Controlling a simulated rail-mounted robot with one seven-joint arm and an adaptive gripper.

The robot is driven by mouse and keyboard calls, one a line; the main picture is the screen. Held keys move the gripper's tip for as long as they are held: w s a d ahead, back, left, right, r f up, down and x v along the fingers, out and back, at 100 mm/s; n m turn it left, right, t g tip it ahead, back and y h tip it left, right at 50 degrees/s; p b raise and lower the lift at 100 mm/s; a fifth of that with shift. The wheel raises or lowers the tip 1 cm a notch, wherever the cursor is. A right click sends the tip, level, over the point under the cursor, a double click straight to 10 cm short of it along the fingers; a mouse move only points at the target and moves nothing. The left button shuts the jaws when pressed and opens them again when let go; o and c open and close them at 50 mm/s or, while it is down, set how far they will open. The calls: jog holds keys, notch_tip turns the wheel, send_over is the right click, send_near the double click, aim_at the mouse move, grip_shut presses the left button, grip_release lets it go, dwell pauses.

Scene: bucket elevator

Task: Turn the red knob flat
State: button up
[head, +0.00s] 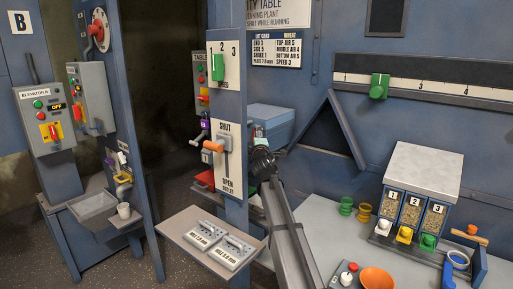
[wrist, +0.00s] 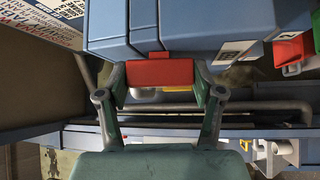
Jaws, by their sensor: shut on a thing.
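The red knob (wrist: 160,72) shows in the wrist view as a red block with its long side across the picture. It sits against the underside of a blue-grey housing (wrist: 150,32). My gripper (wrist: 160,82) has one finger at each end of the knob and is shut on it. The fingertips partly cover the knob's ends. In the head view my dark arm reaches up to the blue post, and I cannot make out the fingers or this knob there.
A blue post (head: 233,80) with an orange-handled lever (head: 213,146) stands close left of my arm. A shelf with two grey plates (head: 233,252) juts out below. The table at right holds a sample box (head: 425,165) and an orange bowl (head: 378,278). A pipe (wrist: 255,105) runs beyond my fingers.

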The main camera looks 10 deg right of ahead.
jog(key=shift+w+f+m+t+b, duration=0.25)
jog(key=shift+m+t+b, duration=0.5)
jog(key=shift+b, duration=5.7)
jog(key=b, duration=0.2)
jog(key=shift+s+r+m+b, duration=0.15)
jog(key=shift+s+m+b, duration=0.1)
jog(key=shift+b, duration=0.1)
jog(key=shift+h, duration=0.4)
jog(key=o, duration=1.1)
jog(key=shift+o, duration=0.2)
jog(key=v, duration=0.7)
jog(key=shift+s, duration=0.3)
